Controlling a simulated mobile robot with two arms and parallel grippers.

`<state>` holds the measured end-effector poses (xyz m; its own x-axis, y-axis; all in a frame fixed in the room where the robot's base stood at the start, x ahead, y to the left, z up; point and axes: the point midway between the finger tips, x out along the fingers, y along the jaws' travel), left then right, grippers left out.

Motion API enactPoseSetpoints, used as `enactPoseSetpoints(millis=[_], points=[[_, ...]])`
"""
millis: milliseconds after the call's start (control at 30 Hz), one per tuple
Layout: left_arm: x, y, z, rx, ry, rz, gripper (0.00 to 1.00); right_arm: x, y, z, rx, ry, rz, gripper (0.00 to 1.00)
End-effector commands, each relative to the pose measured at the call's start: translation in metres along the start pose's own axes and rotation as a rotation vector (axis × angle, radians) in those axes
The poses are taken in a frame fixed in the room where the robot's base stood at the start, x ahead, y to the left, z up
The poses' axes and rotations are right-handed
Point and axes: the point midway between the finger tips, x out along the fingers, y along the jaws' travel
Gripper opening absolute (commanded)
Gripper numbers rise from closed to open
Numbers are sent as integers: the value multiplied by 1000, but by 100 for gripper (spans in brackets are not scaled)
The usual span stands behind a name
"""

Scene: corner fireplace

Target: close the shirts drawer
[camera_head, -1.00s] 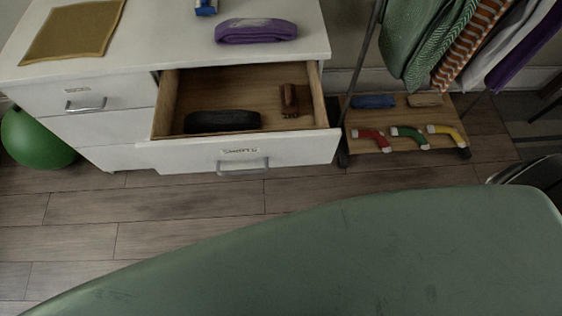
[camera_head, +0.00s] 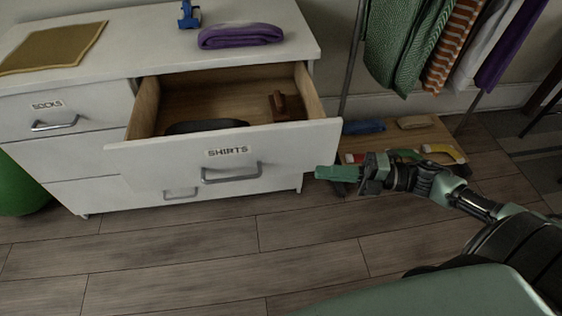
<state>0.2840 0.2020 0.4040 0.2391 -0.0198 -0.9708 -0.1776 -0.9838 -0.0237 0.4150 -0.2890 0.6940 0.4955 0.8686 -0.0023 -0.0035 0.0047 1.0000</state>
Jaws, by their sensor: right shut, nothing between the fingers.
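The shirts drawer (camera_head: 150,171) stands pulled out of the white dresser. Its front bears a "SHIRTS" label and a metal handle (camera_head: 232,174). A dark rounded object (camera_head: 205,127) lies inside, partly hidden by the front panel. A brown wooden item (camera_head: 281,104) lies at the drawer's right side. My right gripper (camera_head: 322,172) is shut and empty, with green fingers pointing left. It is just right of the drawer front's lower right corner; I cannot tell whether it touches. My left gripper is not in view.
The dresser top (camera_head: 140,50) holds a purple folded cloth (camera_head: 240,37), a mustard cloth (camera_head: 52,48) and a blue object (camera_head: 189,16). The socks drawer (camera_head: 85,110) is shut. A clothes rack with a low wooden shelf (camera_head: 400,139) stands at right. Floor before the dresser is clear.

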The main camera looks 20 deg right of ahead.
Motion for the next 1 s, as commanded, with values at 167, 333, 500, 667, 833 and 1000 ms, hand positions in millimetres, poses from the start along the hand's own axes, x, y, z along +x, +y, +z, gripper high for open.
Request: enactPoseSetpoints(millis=[167, 333, 500, 667, 833, 1000], points=[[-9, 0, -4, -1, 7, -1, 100, 31, 1, 1, 0, -2, 5, 0], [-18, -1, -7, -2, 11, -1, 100, 68, 2, 2, -1, -3, 6, 0], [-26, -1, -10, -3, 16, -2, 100, 96, 0, 11, -1, -8, 2, 0], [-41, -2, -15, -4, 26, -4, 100, 99, -1, 30, 3, -7, 1, 0], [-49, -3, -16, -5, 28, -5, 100, 101, 0, 39, 4, -7, 2, 0], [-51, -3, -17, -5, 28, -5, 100, 102, 0, 41, 5, -6, 1, 0]])
